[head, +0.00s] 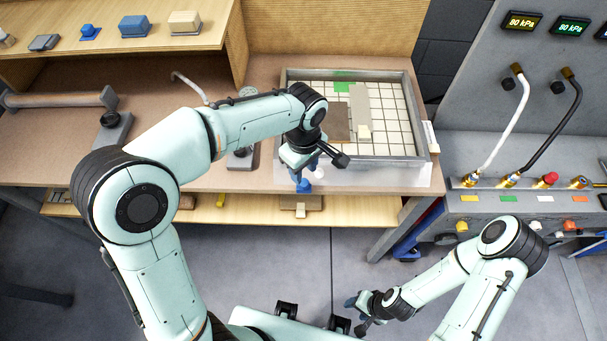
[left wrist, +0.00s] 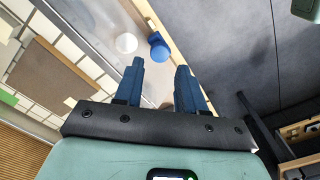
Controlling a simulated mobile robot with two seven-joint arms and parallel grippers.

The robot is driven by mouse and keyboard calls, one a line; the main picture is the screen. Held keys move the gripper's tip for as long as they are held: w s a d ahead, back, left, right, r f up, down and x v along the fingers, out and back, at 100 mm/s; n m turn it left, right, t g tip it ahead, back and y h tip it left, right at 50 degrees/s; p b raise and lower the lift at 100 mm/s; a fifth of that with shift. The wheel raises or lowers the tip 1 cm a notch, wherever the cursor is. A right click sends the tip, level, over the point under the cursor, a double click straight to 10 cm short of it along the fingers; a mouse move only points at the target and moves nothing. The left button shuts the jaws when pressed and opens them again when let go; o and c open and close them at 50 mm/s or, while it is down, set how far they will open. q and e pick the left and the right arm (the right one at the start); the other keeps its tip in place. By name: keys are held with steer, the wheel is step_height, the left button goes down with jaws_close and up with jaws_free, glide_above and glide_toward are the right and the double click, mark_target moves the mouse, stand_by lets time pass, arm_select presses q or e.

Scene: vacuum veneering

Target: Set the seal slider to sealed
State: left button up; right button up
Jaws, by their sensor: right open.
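A blue knob (head: 304,186), which may be the seal slider, is at the front edge of the bench below the grid tray (head: 408,130). It also shows in the left wrist view (left wrist: 159,47), beside a round white disc (left wrist: 126,43). I cannot read its setting. My left gripper (head: 301,174) is over the tray's front left corner, close to the blue knob. In the left wrist view its two blue fingers (left wrist: 159,75) are apart with nothing between them, and the knob lies just beyond the tips. My right gripper (head: 355,302) is open and empty, low over the floor.
A brown panel (head: 337,121) and a pale strip (head: 359,104) lie in the tray. A clamp-like tool (head: 240,158) stands left of my left gripper. Hoses (head: 508,125) and valves are on the panel at right. The floor around my right gripper is clear.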

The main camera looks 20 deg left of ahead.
mark_target(304, 182)
arm_select(q)
step_height(304, 182, up, 8)
steer(key=shift+r+p, duration=0.2)
steer(key=shift+p, duration=0.25)
arm_select(e)
steer(key=shift+w+r, duration=0.55)
steer(key=shift+r, duration=0.15)
